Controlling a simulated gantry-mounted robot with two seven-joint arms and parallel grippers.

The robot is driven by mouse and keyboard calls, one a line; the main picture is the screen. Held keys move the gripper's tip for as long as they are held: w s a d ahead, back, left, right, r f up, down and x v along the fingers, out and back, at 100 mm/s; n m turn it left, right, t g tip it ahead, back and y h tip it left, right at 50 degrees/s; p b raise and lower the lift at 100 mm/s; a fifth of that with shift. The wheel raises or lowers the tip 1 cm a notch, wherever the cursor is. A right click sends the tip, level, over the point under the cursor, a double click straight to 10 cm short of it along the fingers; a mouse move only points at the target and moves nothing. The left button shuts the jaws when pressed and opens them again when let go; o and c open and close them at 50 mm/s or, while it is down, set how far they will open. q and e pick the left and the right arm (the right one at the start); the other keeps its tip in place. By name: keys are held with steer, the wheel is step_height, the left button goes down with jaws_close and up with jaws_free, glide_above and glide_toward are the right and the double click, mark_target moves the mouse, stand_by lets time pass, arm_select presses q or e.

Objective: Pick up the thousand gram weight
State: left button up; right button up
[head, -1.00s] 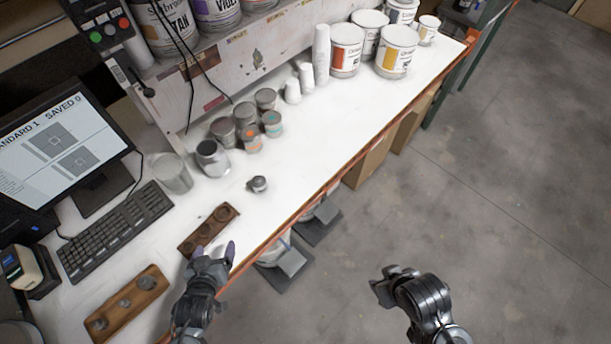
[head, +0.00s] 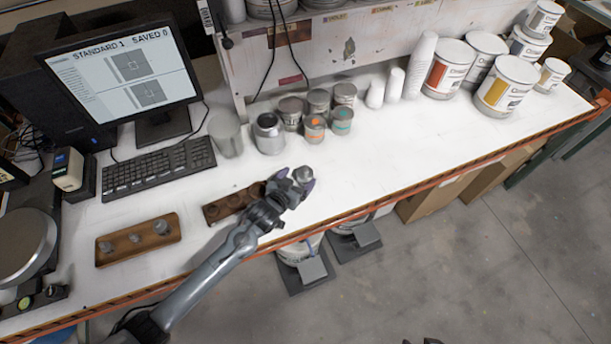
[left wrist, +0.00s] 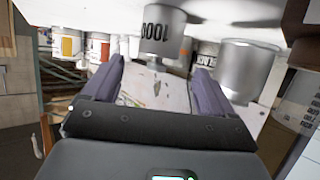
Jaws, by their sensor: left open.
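The thousand gram weight (head: 303,174) is a small grey metal cylinder standing on the white bench. In the left wrist view it shows inverted, with "1000" on its side (left wrist: 163,33). My left gripper (head: 299,184) is open around the near side of the weight. In the left wrist view the weight lies ahead of and between the two purple fingers (left wrist: 160,68), with gaps on both sides. Only a dark sliver, apparently my right gripper (head: 425,341), shows at the bottom edge, so its jaws are hidden.
A wooden block with recesses (head: 222,209) lies beside my left gripper; another wooden block (head: 108,253) holds small weights. A metal can (head: 269,134) and several small tins (head: 314,128) stand behind. A keyboard (head: 160,168) is left. The bench (head: 400,150) to the right is clear.

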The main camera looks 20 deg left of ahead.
mark_target(303, 173)
arm_select(q)
steer(key=shift+x, duration=2.7)
steer(key=shift+s+d, duration=0.1)
steer(key=shift+d, duration=0.05)
jaws_close()
steer(key=shift+r, duration=0.15)
